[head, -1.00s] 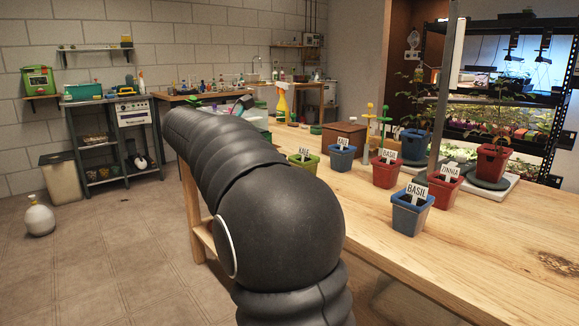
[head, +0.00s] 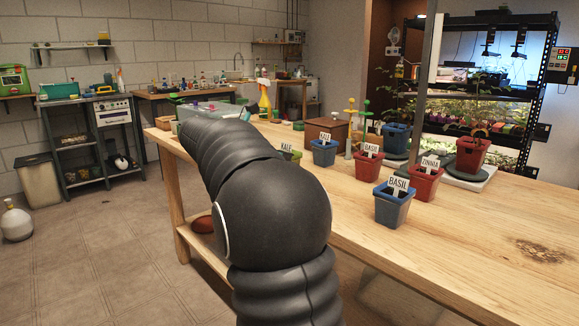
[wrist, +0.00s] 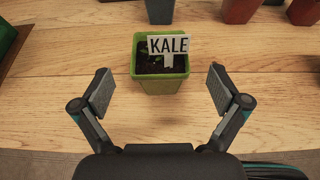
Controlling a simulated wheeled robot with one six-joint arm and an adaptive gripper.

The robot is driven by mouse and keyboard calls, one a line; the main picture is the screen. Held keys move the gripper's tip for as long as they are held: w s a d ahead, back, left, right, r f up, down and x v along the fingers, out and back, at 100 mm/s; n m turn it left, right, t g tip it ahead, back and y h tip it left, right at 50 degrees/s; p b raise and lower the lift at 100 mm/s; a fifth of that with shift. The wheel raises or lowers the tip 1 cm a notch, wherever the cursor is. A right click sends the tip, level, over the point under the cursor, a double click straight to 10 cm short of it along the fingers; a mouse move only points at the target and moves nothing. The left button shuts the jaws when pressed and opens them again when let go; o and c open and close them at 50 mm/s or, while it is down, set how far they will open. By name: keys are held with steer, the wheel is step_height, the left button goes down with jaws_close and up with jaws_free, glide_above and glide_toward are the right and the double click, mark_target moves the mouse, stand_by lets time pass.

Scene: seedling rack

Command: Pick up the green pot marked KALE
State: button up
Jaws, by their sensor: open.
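The green pot marked KALE (wrist: 160,83) stands upright on the wooden table in the wrist view, with dark soil and a white KALE tag (wrist: 168,44). My gripper (wrist: 160,90) is open, with one finger to each side at the pot's near end. The fingers look apart from the pot, and nothing is between them but its near part and bare wood. My gripper is hidden there.
A blue pot with a KALE tag (head: 323,153) stands right of the green one. Further right are red pots marked BASIL (head: 368,166) and ZINNIA (head: 424,184) and a blue BASIL pot (head: 393,207). A wooden box (head: 328,131) stands behind. The table (head: 470,255) is clear at the front right.

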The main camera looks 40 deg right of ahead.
steer(key=x, duration=0.5)
steer(key=shift+w+d+r, duration=0.1)
steer(key=shift+r, duration=0.25)
steer(key=c, duration=1.3)
